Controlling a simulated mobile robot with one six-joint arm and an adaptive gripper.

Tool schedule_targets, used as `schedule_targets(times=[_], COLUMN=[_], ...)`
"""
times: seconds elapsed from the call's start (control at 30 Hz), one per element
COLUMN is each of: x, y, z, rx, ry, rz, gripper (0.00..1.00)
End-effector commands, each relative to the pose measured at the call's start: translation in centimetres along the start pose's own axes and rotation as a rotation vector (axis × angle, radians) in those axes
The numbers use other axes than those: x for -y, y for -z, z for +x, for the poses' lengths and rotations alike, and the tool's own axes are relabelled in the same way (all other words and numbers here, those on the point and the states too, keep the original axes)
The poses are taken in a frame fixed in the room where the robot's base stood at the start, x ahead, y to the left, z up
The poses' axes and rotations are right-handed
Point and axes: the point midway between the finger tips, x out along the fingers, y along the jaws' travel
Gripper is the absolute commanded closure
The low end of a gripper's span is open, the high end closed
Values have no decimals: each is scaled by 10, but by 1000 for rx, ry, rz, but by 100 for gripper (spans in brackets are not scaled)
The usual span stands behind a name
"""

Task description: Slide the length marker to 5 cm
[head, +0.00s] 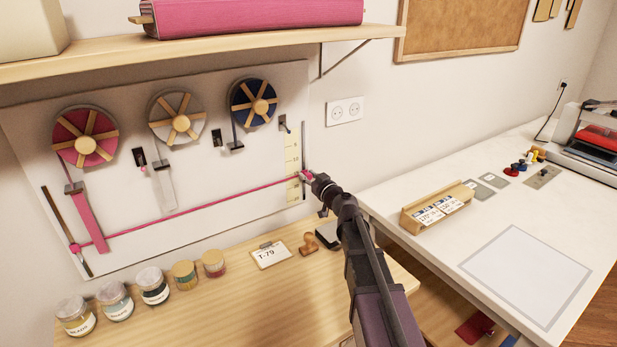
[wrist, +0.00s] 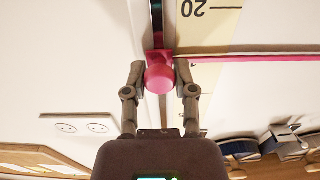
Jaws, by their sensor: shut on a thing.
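The length marker is a pink knob (wrist: 160,76) on a dark vertical slot (head: 304,135) at the board's right side. A pink line (head: 190,210) runs from it across the board to a pink knob (head: 75,248) on a slanted slot at lower left. The cream scale (head: 292,150) stands just left of the right slot. My gripper (head: 308,177) is shut on the right knob, with a finger on each side. The fingers partly hide the knob in the head view.
Pink, white and navy ribbon spools (head: 85,137) hang on the board, under a shelf (head: 200,48). Jars (head: 153,286), a T-79 card (head: 270,255) and a wooden stamp (head: 309,245) stand on the wooden table below. A white table (head: 420,185) is at right.

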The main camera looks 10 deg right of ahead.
Motion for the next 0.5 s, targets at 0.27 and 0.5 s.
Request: schedule_targets(times=[0.27,0.5], x=[0,0], y=[26,47], z=[1,1], rx=[0,-1], ry=[0,0], rz=[1,1], gripper=[100,100])
